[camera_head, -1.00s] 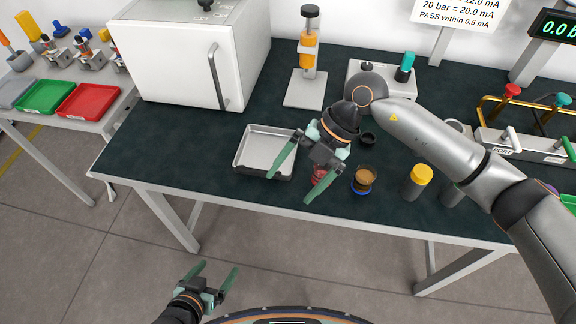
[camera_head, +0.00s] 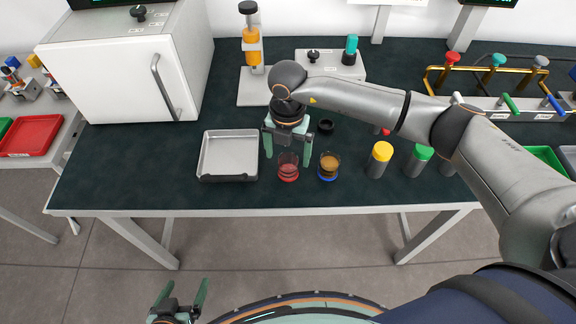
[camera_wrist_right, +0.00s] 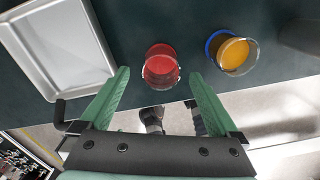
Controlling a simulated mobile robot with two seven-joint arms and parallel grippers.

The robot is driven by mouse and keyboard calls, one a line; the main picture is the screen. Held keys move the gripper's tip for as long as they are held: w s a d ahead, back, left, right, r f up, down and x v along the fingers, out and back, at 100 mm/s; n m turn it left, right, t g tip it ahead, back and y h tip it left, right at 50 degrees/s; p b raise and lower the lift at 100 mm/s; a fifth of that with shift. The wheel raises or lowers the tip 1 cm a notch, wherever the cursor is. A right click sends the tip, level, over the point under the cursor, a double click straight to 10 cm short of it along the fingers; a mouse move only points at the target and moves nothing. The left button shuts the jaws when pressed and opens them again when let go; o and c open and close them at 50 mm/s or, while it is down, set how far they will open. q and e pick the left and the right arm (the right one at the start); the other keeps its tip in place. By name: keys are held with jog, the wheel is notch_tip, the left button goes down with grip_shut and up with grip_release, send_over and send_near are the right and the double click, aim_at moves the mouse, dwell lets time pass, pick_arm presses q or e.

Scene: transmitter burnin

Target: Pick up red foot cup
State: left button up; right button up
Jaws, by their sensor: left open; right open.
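The red foot cup (camera_head: 288,168) is a clear cup with a red base, upright on the dark bench near its front edge. In the right wrist view the cup (camera_wrist_right: 161,66) sits between and just beyond the fingertips. My right gripper (camera_head: 288,158) is open above the cup, one finger to each side, with no visible contact. It also shows in the right wrist view (camera_wrist_right: 160,82). My left gripper (camera_head: 182,296) is open and empty, low in front of the bench.
A cup with a blue foot and amber contents (camera_head: 328,166) stands close to the right. A metal tray (camera_head: 229,178) lies to the left. Yellow-capped (camera_head: 380,160) and green-capped (camera_head: 419,160) cylinders stand further right. A white oven (camera_head: 130,75) is at the back left.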

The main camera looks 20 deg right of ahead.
aim_at(288, 164)
notch_tip(288, 164, down, 4)
jog(key=shift+f, duration=0.15)
jog(key=shift+c, duration=0.4)
jog(key=c, duration=1.4)
